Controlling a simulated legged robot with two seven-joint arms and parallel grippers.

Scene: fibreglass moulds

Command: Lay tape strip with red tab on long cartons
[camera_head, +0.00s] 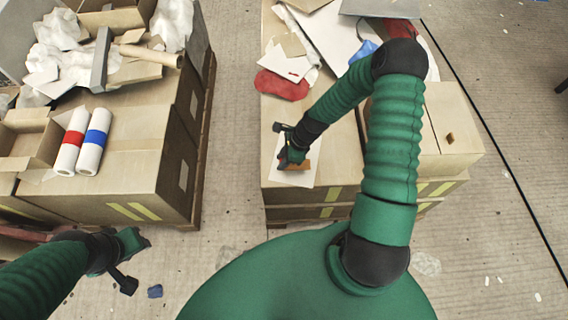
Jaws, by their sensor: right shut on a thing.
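My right gripper (286,157) is over the near left part of the right-hand cartons (335,180). It is shut on a small orange-brown piece (300,166), mostly hidden by the fingers, above or on a white sheet (297,178). I cannot tell whether this piece is part of a tape strip, and I make out no red tab on it. My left gripper (137,262) is low at the left, in front of the left-hand cartons (125,150), its fingers apart and empty.
Two white rolls, one with a red band (70,140) and one with a blue band (96,140), lie on the left cartons beside an open box (28,140). A red flat piece (281,86) and scraps lie at the back of the right cartons. Bare floor separates the stacks.

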